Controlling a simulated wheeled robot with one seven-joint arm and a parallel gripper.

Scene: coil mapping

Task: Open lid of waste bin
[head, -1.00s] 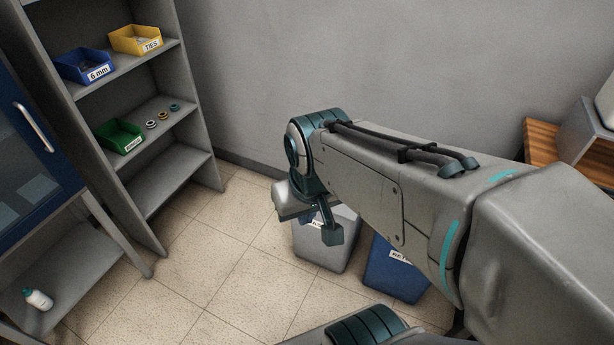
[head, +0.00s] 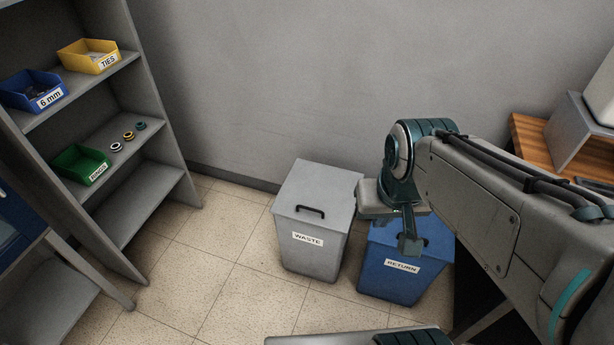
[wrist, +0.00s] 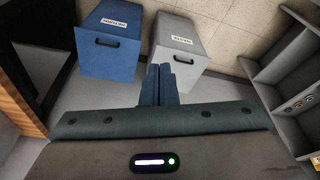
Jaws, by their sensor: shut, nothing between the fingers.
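The grey waste bin (head: 314,262) stands on the floor against the back wall, with a "WASTE" label on its front. Its lid (head: 321,188) is closed and has a black handle (head: 310,211) near the front edge. In the wrist view the bin (wrist: 190,43) is upside down, beyond my fingertips and a little to their right. My gripper (head: 410,247) is shut and empty. In the head view it hangs in front of the blue return bin (head: 395,283), to the right of the waste bin.
A grey shelf (head: 165,150) on the left holds yellow, blue and green (head: 82,165) parts boxes and small rings. A wooden-topped bench (head: 535,140) is at right. Tiled floor (head: 235,270) is free between the shelf and the bins.

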